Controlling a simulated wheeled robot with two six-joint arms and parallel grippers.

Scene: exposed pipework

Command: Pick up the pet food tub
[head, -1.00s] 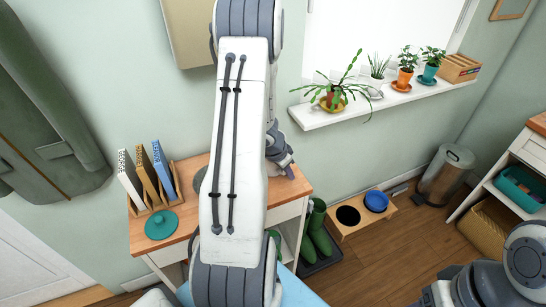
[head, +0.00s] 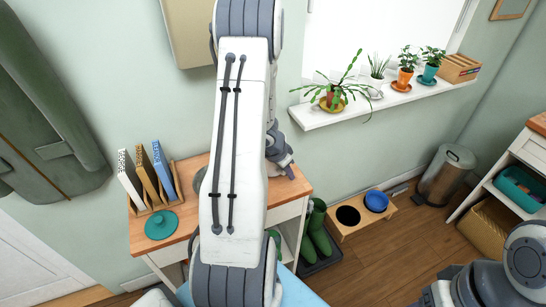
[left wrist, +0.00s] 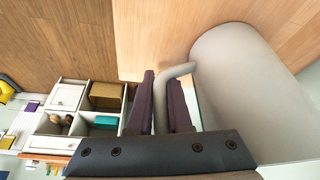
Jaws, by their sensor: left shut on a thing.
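A large pale grey-white cylindrical vessel (left wrist: 245,85) with a bent grey handle (left wrist: 180,70) fills the right of the left wrist view. I take it for the pet food tub. My left gripper (left wrist: 162,82) has its two purple fingers on either side of the handle, shut on it. In the head view my left gripper (head: 286,166) shows only partly past the arm, over the right part of the wooden-topped table (head: 290,192). The arm hides most of the tub there. My right arm shows at the lower right, but its gripper is out of view.
A teal lid (head: 161,225) lies on the table's left, in front of a rack of upright books (head: 146,175). A sill with potted plants (head: 385,98) is at right. Below are green boots (head: 318,235), a bowl stand (head: 362,213) and a metal bin (head: 446,172).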

